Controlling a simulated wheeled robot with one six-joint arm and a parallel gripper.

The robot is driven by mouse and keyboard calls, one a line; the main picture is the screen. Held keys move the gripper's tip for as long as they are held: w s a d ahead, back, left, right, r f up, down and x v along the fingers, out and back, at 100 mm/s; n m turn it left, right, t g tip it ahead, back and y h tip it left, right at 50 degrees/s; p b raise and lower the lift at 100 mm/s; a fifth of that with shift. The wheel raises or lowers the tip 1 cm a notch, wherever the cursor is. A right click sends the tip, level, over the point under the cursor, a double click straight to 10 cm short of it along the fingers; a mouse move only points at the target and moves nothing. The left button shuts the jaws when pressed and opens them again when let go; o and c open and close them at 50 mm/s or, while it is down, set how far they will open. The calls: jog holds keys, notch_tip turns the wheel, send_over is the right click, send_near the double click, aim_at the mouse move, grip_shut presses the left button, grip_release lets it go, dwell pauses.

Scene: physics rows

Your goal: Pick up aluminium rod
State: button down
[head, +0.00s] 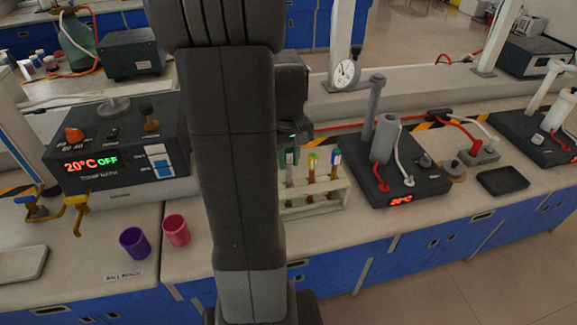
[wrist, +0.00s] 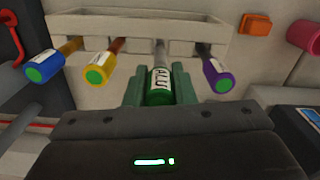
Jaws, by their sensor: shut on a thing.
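The aluminium rod has a green cap with a white label reading "ALU" (wrist: 159,79) and a grey shaft. In the wrist view, the green fingers of my gripper (wrist: 159,92) are shut on its capped end, one on each side. The shaft runs down to the pale rack (wrist: 120,25); I cannot tell whether its lower end is still seated. In the head view, the rack (head: 315,207) stands on the bench, and my gripper (head: 289,155) is above its left part, partly hidden by my arm.
Yellow-capped (wrist: 98,74), blue-capped (wrist: 42,67) and purple-capped (wrist: 217,75) rods stand in the rack close to my fingers. A dark device with a grey cylinder (head: 385,140) is right of the rack. Pink (head: 175,231) and purple (head: 134,243) cups stand left.

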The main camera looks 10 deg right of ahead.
notch_tip(320, 180, up, 15)
jog(key=shift+f, duration=0.15)
dwell(0.4)
jog(key=c, duration=2)
grip_release()
grip_shut()
